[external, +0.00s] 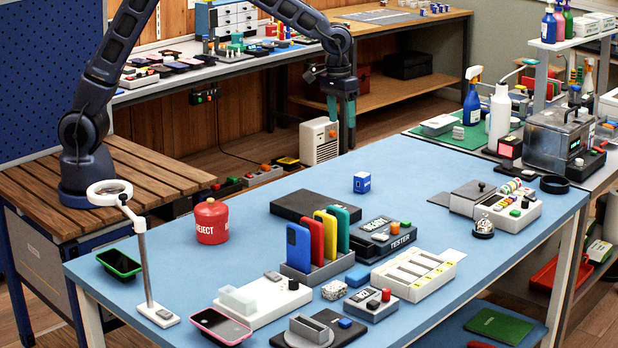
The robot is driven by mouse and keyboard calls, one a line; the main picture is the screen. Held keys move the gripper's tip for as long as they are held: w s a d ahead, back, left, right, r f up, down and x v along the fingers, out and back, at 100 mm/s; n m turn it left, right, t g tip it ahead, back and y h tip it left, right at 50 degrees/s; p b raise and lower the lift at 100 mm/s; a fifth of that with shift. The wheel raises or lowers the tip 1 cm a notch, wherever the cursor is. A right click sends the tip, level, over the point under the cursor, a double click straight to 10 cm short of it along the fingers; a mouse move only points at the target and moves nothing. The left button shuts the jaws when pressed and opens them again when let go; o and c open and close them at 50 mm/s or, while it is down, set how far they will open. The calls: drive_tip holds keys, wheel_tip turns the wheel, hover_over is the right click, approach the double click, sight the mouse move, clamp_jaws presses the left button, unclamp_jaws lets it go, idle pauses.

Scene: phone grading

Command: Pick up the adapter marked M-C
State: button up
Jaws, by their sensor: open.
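I cannot make out the marking M-C on anything, so I cannot tell which piece is the adapter. A white tray (392,285) with several slots and small yellow labels sits at the right front of the blue table; its lettering is too small to read. A small blue block (357,276) lies just left of it, and a blue piece with a white label (362,182) stands alone farther back. My gripper (340,119) is open and points down, high up near the table's far edge in the picture. I see nothing between its fingers.
A black TESTER box (384,238) and upright coloured phones (298,247) crowd the middle of the blue table (440,170). A red REJECT canister (211,222) and a lamp stand (145,262) are at left.

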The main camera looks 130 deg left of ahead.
sight(362, 174)
drive_tip(key=s+a+f+n, duration=0.1)
drive_tip(key=a+f, duration=0.3)
drive_tip(key=a, duration=0.1)
drive_tip(key=s+a+f+n, duration=0.1)
drive_tip(key=s+a+f, duration=0.1)
drive_tip(key=a+f, duration=0.3)
drive_tip(key=s+a+f+n, duration=0.1)
drive_tip(key=a+f, duration=0.3)
drive_tip(key=a, duration=0.1)
drive_tip(key=shift+s+a+f+n+g, duration=0.15)
drive_tip(key=shift+s+f+n+g, duration=0.15)
drive_tip(key=shift+s+g, duration=0.1)
drive_tip(key=shift+a+f, duration=0.15)
drive_tip(key=shift+f, duration=0.3)
wheel_tip(362, 174, down, 5)
drive_tip(key=shift+r, duration=0.1)
drive_tip(key=shift+w+d+f, duration=0.1)
drive_tip(key=shift+d+f, duration=0.05)
drive_tip(key=shift+f, duration=0.7)
drive_tip(key=shift+w+d+f, duration=0.1)
drive_tip(key=shift+d+f, duration=0.05)
drive_tip(key=shift+f, duration=0.75)
drive_tip(key=shift+d+f, duration=0.15)
drive_tip(key=shift+f, duration=0.7)
drive_tip(key=c, duration=1.1)
